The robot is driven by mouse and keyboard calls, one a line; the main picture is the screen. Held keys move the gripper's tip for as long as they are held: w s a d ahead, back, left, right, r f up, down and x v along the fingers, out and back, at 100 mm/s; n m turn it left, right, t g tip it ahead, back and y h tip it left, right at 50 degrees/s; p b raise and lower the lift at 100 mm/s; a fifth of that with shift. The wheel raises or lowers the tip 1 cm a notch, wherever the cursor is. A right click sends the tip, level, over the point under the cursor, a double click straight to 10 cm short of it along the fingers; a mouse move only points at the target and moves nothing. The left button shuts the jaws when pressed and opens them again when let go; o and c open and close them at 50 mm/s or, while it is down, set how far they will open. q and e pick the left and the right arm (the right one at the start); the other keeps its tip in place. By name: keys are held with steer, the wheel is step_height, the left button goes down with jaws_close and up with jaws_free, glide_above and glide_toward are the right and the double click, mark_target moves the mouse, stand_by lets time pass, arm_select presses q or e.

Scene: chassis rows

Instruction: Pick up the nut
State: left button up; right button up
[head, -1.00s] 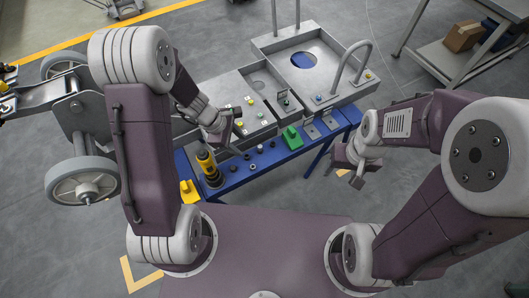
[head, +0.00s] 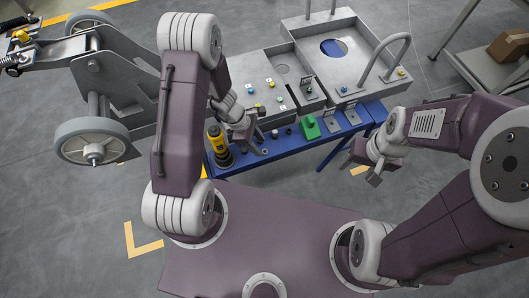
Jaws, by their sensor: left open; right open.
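Several small dark and grey parts lie on the blue shelf (head: 325,136). A small ring-like part (head: 265,151), which looks like the nut, lies near the shelf's front edge; it is too small to be sure. My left gripper (head: 250,130) is open, low over the shelf, just behind and left of this part, and hides some of the shelf. I cannot tell whether it touches anything. My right gripper (head: 364,174) is open and empty, off the right end of the shelf.
A yellow and black tool (head: 219,147) stands at the shelf's left end. A green block (head: 310,127) sits right of the small parts. Behind is a grey chassis tray (head: 350,85) with upright handles and coloured knobs. A wheeled frame (head: 92,140) stands at left.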

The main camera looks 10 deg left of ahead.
mark_target(262, 148)
arm_select(q)
steer(key=b+x, duration=0.1)
steer(key=x, duration=0.3)
steer(key=shift+r, duration=0.15)
jaws_close()
